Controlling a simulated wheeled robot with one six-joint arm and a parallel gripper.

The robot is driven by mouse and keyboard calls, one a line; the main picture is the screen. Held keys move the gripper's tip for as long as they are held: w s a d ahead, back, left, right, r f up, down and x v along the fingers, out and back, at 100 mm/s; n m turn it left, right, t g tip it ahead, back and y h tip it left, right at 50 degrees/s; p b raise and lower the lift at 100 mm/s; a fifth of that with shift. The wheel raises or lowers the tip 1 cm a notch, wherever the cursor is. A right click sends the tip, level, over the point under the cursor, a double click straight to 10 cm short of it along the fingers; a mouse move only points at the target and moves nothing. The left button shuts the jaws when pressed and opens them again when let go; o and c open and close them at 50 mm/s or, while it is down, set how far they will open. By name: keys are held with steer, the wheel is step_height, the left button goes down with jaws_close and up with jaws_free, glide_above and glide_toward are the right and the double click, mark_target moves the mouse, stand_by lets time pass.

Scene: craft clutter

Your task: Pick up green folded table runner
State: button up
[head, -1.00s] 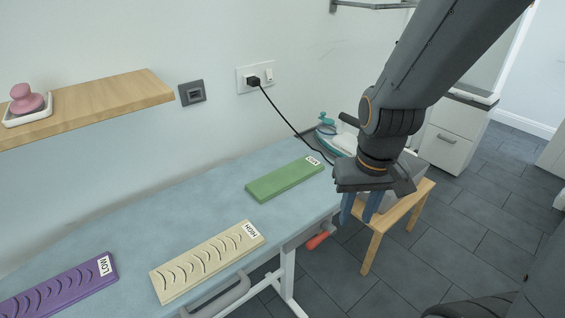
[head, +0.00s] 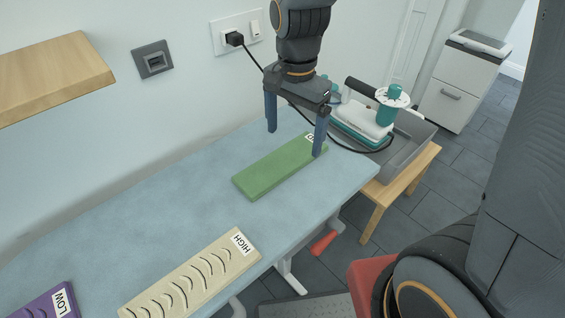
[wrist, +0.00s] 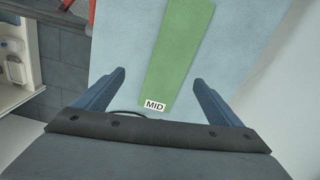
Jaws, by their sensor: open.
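The green folded table runner (head: 268,172) lies flat on the blue-covered table (head: 170,205), near its right end. It is a long narrow strip with a white label at its far end, which reads MID in the wrist view. My gripper (head: 296,142) is open and empty above the runner's labelled end. In the wrist view the runner (wrist: 178,50) runs up between the two fingers (wrist: 160,82), apart from both.
A cream strip labelled HIGH (head: 190,280) and a purple strip labelled LOW (head: 45,303) lie nearer. A grey tray (head: 412,140) holding an iron (head: 362,125) stands beyond the table's right end. A black cord (head: 252,58) runs from the wall socket behind my gripper.

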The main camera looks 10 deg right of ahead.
mark_target(283, 160)
steer(key=shift+w+a+f+m, duration=0.1)
steer(key=shift+w+a+m, duration=0.1)
steer(key=shift+a+m, duration=0.3)
steer(key=shift+w+a+m, duration=0.2)
steer(key=shift+a+m, duration=0.1)
steer(key=shift+a, duration=0.25)
steer(key=shift+a+f, duration=0.15)
steer(key=shift+f+p, duration=0.7)
steer(key=shift+f, duration=3)
steer(key=c, duration=1.2)
steer(key=shift+r, duration=0.1)
